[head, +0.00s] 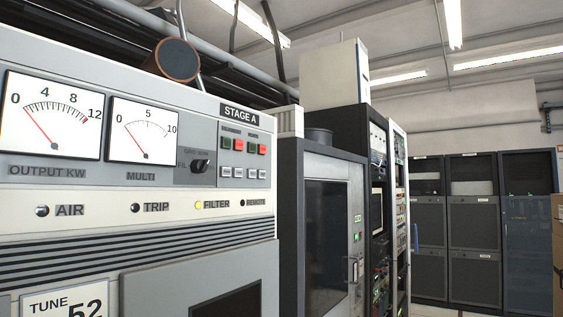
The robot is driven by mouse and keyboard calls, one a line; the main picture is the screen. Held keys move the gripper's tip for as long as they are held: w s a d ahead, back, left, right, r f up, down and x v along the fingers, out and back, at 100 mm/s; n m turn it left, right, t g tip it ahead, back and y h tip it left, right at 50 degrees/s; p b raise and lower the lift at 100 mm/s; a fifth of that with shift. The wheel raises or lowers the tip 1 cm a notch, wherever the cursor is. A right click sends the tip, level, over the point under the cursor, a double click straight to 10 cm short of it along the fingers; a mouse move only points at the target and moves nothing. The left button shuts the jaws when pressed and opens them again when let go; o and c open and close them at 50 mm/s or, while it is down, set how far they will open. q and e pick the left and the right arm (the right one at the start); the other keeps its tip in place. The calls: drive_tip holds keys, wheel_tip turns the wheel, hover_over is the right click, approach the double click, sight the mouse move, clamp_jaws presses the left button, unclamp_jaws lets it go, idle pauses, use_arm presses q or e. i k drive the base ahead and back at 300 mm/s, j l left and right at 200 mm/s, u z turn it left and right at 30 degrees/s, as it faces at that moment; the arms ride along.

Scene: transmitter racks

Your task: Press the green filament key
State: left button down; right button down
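The STAGE A cabinet (150,262) fills the left of the head view. On its upper panel, right of a black knob (200,166), are two pairs of keys. The left pair has a green key (226,143) and a red key (238,145). The right pair has another green key (251,147) and a red key (262,149). The small labels above the pairs are too blurred to read surely, so I cannot tell for certain which green key is the filament one. Neither of my grippers is in view.
Two meters, OUTPUT KW (52,117) and MULTI (143,130), sit left of the keys, both needles low. The FILTER lamp (198,205) glows yellow. A dark glass-door cabinet (327,235) stands to the right. Tall grey racks (474,225) stand at the back right.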

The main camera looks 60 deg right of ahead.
sight(226, 142)
drive_tip(key=z, duration=1.75)
